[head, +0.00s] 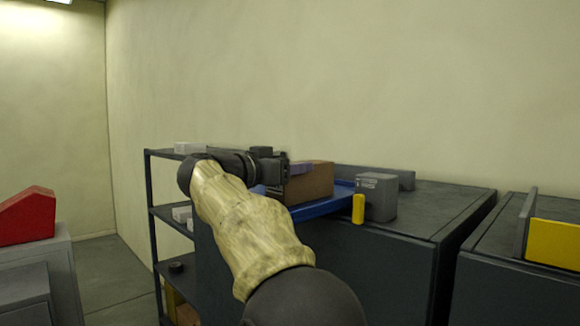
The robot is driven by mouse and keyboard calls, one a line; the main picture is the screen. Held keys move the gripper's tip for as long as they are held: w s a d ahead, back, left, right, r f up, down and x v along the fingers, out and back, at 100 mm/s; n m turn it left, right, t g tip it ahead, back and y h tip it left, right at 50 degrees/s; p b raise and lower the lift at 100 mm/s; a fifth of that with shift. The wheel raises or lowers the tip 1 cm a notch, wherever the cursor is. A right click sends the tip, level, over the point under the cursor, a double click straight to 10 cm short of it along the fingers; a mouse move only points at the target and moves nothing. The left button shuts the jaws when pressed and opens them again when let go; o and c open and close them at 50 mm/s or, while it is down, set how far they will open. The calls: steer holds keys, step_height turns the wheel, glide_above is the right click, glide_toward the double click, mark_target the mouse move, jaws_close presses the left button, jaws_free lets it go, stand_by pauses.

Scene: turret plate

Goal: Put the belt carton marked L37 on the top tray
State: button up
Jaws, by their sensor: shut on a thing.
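A brown carton (316,182) is at my gripper (299,169), right of the middle in the head view. My gripper reaches in from the left and is shut on the carton, covering part of its left side. No mark can be read on the carton, so I cannot tell whether it is L37. A blue tray (322,208) lies just below the carton, on top of a dark cabinet. I cannot tell whether the carton touches the tray.
A grey box (378,198) with a small printed label and a yellow piece (358,209) stand right of the tray. A dark shelf rack (150,210) with small boxes is left. The dark cabinet top (440,205) is clear on its right. A red object (27,217) is far left.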

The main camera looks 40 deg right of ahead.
steer(key=o, duration=1.2)
steer(key=shift+r, duration=0.1)
steer(key=shift+a, duration=0.3)
steer(key=s+a+b, duration=0.1)
steer(key=a+b, duration=0.3)
steer(key=a, duration=0.7)
steer(key=shift+a, duration=0.25)
steer(key=shift+d, duration=0.1)
